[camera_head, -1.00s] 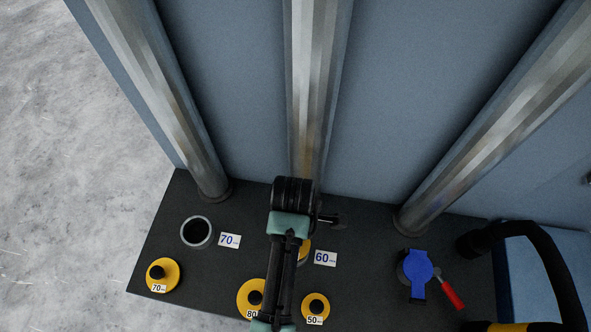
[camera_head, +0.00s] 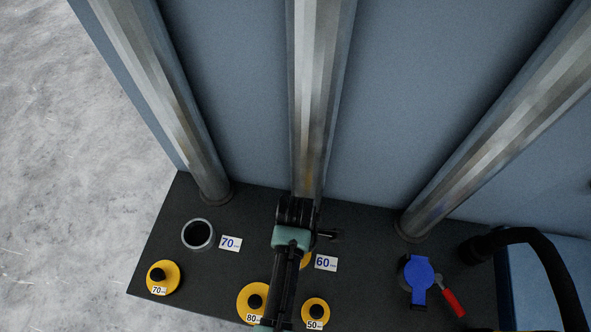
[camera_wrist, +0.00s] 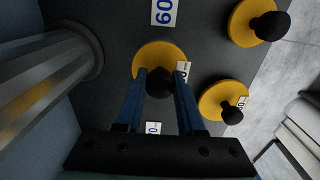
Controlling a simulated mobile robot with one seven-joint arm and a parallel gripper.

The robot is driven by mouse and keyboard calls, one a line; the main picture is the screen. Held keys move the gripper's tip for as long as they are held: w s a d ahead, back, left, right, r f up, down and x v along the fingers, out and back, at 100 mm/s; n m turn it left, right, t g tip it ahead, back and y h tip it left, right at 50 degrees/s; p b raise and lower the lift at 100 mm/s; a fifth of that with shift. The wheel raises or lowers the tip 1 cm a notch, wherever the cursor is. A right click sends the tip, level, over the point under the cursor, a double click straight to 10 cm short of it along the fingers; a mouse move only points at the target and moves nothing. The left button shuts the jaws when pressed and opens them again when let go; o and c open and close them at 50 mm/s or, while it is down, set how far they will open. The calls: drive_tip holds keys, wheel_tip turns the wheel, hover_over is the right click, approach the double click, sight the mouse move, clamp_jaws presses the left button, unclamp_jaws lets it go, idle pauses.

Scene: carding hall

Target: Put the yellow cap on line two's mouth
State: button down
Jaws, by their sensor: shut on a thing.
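My gripper (camera_wrist: 160,82) is shut on the black knob of a yellow cap (camera_wrist: 153,54), in the middle of the wrist view. In the head view this yellow cap (camera_head: 307,260) shows only as a sliver beside my arm, left of the "60" label (camera_head: 326,263). The cap is at the foot of the middle pipe (camera_head: 316,110). The mouth beside that label is hidden under the cap and arm, so I cannot tell whether the cap touches or is seated on it. The label (camera_wrist: 163,12) also shows above the cap in the wrist view.
An open mouth (camera_head: 187,240) stands left of the "70" label (camera_head: 231,243). Loose yellow caps marked 70 (camera_head: 170,284), 80 (camera_head: 243,297) and 50 (camera_head: 309,305) sit along the front. A blue fitting (camera_head: 420,271) with a red handle (camera_head: 454,303) is at right.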

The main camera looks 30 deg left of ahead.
drive_tip(key=c, duration=0.5)
unclamp_jaws()
wheel_tip(320, 180, up, 13)
drive_tip(key=shift+r, duration=0.1)
idle(0.5)
